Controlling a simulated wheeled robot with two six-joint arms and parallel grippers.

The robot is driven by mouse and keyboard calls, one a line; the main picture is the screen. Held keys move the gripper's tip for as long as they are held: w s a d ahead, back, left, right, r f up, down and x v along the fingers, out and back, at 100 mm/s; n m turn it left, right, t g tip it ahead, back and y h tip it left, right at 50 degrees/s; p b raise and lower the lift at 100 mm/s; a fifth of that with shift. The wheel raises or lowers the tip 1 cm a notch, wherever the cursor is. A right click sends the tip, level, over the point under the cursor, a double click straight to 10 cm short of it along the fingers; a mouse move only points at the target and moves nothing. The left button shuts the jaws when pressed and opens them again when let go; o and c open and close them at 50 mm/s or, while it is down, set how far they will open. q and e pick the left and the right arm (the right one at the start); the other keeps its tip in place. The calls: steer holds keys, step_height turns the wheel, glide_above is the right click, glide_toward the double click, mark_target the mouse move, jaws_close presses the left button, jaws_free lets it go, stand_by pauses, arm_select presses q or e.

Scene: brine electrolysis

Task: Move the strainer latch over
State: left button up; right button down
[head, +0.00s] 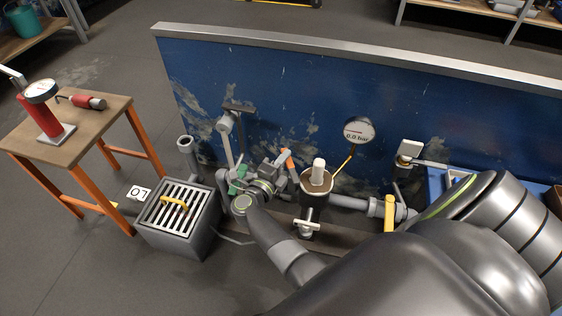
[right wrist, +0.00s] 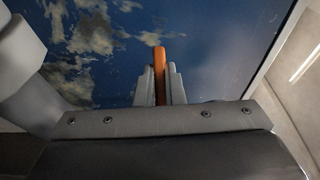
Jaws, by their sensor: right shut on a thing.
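My right gripper (head: 280,168) reaches in from the lower right and is shut on an orange lever (head: 288,158), which I take to be the strainer latch. In the right wrist view the orange lever (right wrist: 159,58) stands upright between the two grey fingers (right wrist: 160,85) and sticks out past their tips. A dark round pot with a brown top (head: 316,182), apparently the strainer, stands just right of the gripper, with a white post on it. The lever's lower end is hidden by the gripper. My left gripper is not in view.
A blue wall panel (head: 275,100) stands close behind. A pressure gauge (head: 359,131) reads 0.0 bar. Pipework with a yellow-handled valve (head: 389,212) lies right of the pot. A grated box (head: 180,222) and a wooden table (head: 75,125) stand left, with free floor in front.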

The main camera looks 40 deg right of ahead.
steer(key=shift+d+m+g+h, duration=0.25)
steer(key=shift+m+g+h, duration=0.15)
steer(key=shift+m+g, duration=0.3)
steer(key=shift+g, duration=0.3)
steer(key=c, duration=1.5)
jaws_free()
